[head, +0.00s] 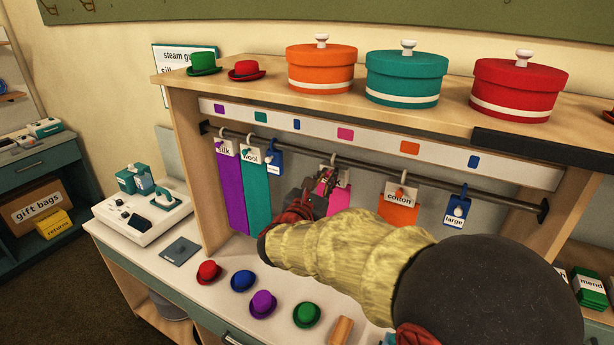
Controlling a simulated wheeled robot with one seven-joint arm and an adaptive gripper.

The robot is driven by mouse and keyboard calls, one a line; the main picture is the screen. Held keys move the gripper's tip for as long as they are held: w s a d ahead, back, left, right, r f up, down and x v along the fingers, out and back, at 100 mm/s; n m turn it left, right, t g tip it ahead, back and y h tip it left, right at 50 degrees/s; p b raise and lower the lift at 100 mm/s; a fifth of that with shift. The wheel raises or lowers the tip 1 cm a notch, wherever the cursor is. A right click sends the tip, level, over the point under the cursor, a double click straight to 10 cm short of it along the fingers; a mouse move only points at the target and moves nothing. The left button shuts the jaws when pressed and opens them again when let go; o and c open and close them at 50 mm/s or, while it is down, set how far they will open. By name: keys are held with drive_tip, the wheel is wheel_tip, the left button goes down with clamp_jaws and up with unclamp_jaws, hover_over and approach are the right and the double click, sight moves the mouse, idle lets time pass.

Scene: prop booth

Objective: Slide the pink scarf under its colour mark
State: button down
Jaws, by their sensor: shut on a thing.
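The pink scarf (340,199) hangs from the rail (370,163), mostly hidden behind my gripper and arm. Its hook and pale card (334,162) show just above the gripper. The pink colour mark (345,134) is on the white strip above the rail. In the picture the scarf's hook sits below this mark and slightly to its left. My gripper (327,181) is shut at the top of the pink scarf; the exact grip is hard to see.
Purple (231,195) and teal (257,195) scarves and a blue tag (275,162) hang left. An orange scarf (397,213) and the blue "large" tag (456,212) hang right. Small hats (263,303) stand on the counter below. Free rail lies on both sides of the pink scarf.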

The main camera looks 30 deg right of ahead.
drive_tip(key=shift+s+d, duration=0.4)
drive_tip(key=shift+s, duration=0.2)
drive_tip(key=shift+s+d, duration=0.35)
drive_tip(key=shift+s, duration=0.2)
drive_tip(key=c, duration=1.8)
unclamp_jaws()
drive_tip(key=v, duration=1.2)
